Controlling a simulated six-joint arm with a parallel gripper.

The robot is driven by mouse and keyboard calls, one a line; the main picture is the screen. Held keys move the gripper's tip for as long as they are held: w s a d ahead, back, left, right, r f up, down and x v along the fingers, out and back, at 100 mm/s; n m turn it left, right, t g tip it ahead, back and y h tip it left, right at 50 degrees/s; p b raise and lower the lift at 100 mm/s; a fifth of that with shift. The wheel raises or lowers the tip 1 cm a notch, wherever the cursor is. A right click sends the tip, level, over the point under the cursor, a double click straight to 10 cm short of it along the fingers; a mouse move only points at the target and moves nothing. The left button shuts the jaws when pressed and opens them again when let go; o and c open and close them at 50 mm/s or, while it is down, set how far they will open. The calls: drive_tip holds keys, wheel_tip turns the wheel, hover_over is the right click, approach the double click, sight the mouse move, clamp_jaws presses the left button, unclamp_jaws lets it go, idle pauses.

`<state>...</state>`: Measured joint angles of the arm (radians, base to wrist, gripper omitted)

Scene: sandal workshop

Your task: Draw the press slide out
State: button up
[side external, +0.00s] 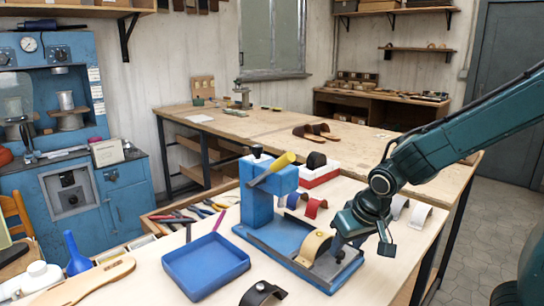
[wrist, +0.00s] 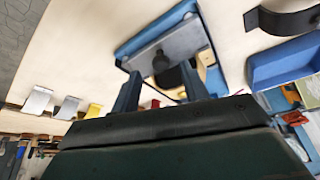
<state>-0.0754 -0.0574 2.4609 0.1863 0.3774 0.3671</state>
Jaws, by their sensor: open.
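The blue press (side external: 257,205) stands on the light bench with a yellow-ended lever across its head. Its grey slide (side external: 323,271) lies in the blue base at the front end, with a tan strap (side external: 312,247) arched over it. My gripper (side external: 364,243) is open just above and beside the slide's front end. In the wrist view, a dark knob (wrist: 161,62) on the grey slide plate (wrist: 182,42) shows between the spread fingers of my gripper (wrist: 161,70). I cannot tell whether either finger touches the knob. The gripper body hides part of the press.
A blue tray (side external: 206,266) lies left of the press, with a black strap (side external: 262,293) in front of it. Red and blue straps (side external: 313,207) stand behind the press, and pale straps (side external: 419,214) behind my gripper. The bench at front right is clear.

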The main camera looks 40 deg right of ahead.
drive_tip(key=v, duration=1.1)
drive_tip(key=shift+s+r, duration=0.1)
drive_tip(key=s+n+t+y, duration=0.1)
drive_tip(key=s+n, duration=0.3)
drive_tip(key=s, duration=0.5)
drive_tip(key=shift+a+r+y, duration=0.3)
drive_tip(key=shift+r+y, duration=0.1)
drive_tip(key=shift+r, duration=0.05)
